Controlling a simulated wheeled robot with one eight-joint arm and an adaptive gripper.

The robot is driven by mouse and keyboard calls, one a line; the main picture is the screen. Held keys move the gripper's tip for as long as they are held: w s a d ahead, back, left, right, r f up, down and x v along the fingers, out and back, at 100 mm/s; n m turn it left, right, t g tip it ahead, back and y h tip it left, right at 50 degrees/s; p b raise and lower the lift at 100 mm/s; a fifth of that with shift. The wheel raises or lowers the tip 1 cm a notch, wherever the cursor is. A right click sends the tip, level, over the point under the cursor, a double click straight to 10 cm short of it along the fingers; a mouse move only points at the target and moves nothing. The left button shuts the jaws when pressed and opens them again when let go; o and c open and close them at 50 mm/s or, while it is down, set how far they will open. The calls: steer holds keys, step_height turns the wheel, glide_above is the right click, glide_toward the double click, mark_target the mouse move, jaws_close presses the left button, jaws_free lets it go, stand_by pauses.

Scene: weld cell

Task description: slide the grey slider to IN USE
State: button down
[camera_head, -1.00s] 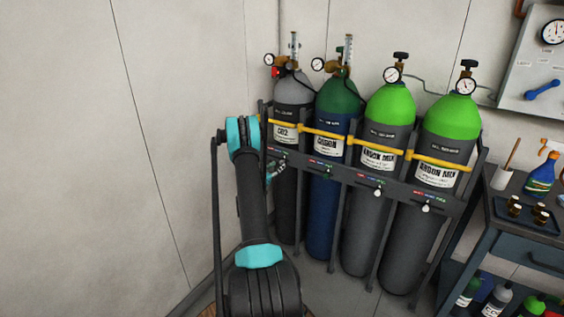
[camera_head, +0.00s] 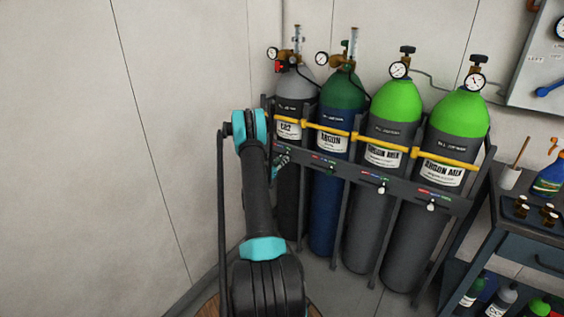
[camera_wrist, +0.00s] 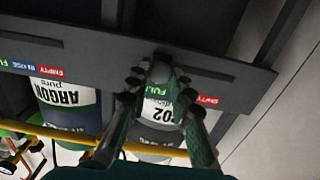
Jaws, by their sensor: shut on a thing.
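A dark stretch of slot (camera_wrist: 208,74) shows to the right of the fingers in the wrist view. Beside the fingertips are a green FULL label (camera_wrist: 156,91) and a red EMPTY label (camera_wrist: 208,100); the IN USE label is covered by a finger. In the head view my gripper (camera_head: 282,160) is partly hidden behind my arm.
A blue and green argon cylinder (camera_head: 327,185) and two green-topped argon mix cylinders (camera_head: 399,100) stand to the right in the same rack. A yellow bar (camera_head: 365,139) runs across them. A wall is close on the left; a workbench (camera_head: 488,207) stands at the right.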

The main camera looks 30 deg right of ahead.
mark_target(281, 153)
steer(key=shift+w+a, duration=0.1)
steer(key=w, duration=0.1)
steer(key=w+a, duration=0.1)
steer(key=w, duration=0.2)
steer(key=shift+a, duration=0.3)
steer(key=c, duration=1.4)
jaws_free()
steer(key=shift+o, duration=0.2)
steer(key=v, duration=0.7)
steer(key=shift+a, duration=0.25)
steer(key=shift+s+r, duration=0.1)
